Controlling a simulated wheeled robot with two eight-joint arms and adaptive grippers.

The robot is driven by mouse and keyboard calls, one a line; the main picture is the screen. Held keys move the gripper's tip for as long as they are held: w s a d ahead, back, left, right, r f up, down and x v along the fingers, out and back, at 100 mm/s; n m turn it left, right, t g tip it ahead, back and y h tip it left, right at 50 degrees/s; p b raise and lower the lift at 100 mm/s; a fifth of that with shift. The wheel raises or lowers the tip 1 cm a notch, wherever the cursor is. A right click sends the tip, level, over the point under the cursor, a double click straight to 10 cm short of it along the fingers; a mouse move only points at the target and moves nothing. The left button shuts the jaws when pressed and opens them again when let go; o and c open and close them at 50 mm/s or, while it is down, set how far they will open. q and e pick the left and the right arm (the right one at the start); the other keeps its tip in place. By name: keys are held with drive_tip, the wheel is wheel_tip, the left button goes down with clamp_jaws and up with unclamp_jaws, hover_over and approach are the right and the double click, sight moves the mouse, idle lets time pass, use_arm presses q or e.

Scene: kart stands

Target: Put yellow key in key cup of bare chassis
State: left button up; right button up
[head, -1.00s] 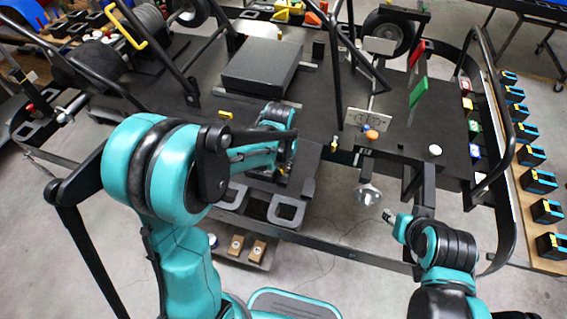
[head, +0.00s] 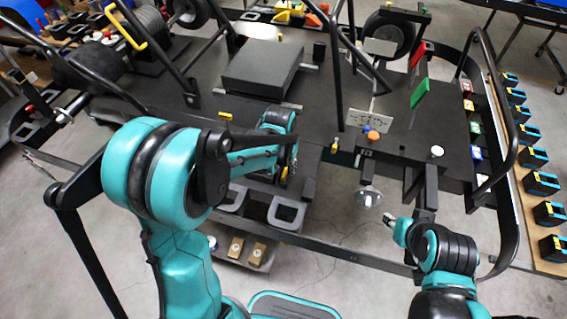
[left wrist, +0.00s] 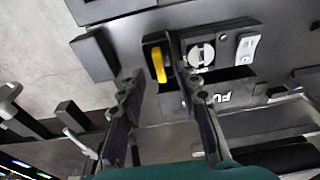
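A yellow key (left wrist: 158,64) stands in a dark recess in the left wrist view. In the head view a small yellow piece (head: 284,173) shows at my left gripper (head: 288,160). In the left wrist view my left gripper's (left wrist: 156,66) two fingers are apart, one on each side of the key; a gap shows at the left finger, and the right finger is very close to it. My right gripper (head: 390,219) is low at the right of the head view, too small to read. I cannot pick out the key cup for certain.
A round pale dial (left wrist: 201,55) sits on the black panel right of the key. The dark kart deck (head: 210,80) carries a black box (head: 262,66) and upright bars. A white panel (head: 368,118) with an orange knob (head: 373,136) stands right of my left gripper.

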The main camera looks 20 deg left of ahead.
use_arm(q)
wheel_tip(320, 180, up, 12)
drive_tip(key=s, duration=0.1)
drive_tip(key=shift+s+f, duration=0.2)
drive_tip(key=shift+s, duration=0.2)
drive_tip(key=shift+s+a, duration=0.1)
drive_tip(key=s+a+f+t+b, duration=0.1)
drive_tip(key=s+t, duration=0.1)
drive_tip(key=s, duration=0.5)
drive_tip(key=s+a+f+t+b, duration=0.1)
drive_tip(key=s+t+b, duration=0.1)
drive_tip(key=s, duration=0.5)
drive_tip(key=shift+s+a+f+t, duration=0.2)
drive_tip(key=shift+a+f+t, duration=0.1)
drive_tip(key=shift+t, duration=0.4)
